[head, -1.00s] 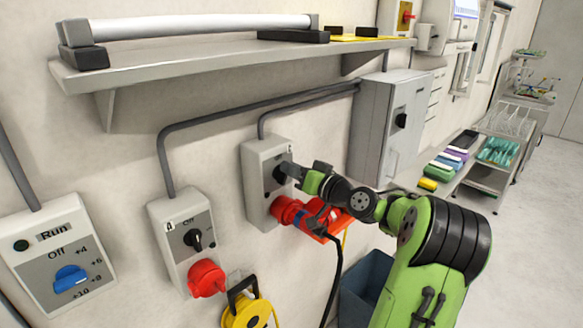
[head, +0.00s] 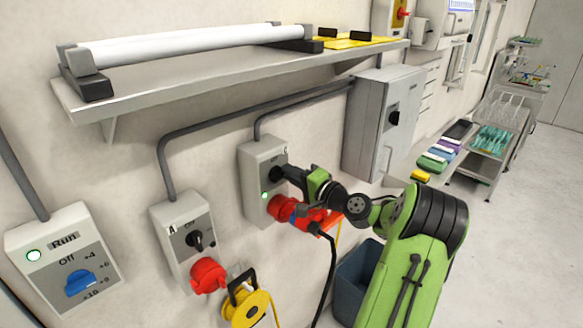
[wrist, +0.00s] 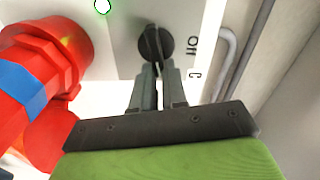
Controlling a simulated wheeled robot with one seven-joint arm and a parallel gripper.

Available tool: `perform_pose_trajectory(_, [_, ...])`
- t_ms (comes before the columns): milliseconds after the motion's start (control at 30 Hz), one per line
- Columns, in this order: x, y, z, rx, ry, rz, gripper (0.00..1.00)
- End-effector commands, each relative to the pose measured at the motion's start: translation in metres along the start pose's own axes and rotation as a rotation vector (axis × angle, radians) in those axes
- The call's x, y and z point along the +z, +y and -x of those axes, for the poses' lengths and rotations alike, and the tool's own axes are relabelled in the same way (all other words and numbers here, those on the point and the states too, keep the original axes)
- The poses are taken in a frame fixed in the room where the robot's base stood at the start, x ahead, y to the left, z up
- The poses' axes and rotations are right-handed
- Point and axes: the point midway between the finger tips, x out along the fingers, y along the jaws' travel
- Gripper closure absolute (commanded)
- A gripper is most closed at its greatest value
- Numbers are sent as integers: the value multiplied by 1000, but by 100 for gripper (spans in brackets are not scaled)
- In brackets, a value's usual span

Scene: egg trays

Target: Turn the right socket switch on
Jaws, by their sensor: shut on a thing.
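The right socket is a light grey wall box (head: 250,165) marked C, with a black rotary switch (wrist: 152,42) on its grey plate. My gripper (wrist: 158,72) is shut on the switch's handle, one finger on each side. In the wrist view the handle runs up and down and the "Off" label is to its right. A green lamp (head: 264,195) on the box is lit; it also shows in the wrist view (wrist: 102,6). A red plug (head: 290,210) sits in the socket below the switch. In the head view my gripper (head: 287,174) partly hides the switch.
The left socket (head: 172,232), marked A, has its own black switch and red outlet. A control panel (head: 40,250) marked Run has a lit lamp and blue knob. A shelf (head: 200,85) overhangs above. A grey cabinet (head: 365,125) is right; a black cable hangs below the plug.

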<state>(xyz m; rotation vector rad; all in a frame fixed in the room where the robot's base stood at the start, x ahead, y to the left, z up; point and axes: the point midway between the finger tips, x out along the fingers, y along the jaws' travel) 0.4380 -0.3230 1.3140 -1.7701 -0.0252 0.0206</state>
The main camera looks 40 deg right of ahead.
Motion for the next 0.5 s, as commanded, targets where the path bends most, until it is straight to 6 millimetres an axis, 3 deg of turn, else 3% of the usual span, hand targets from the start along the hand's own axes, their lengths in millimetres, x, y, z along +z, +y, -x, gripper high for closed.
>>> perform_pose_trajectory(500, [0,6,0,4,1,-206,100])
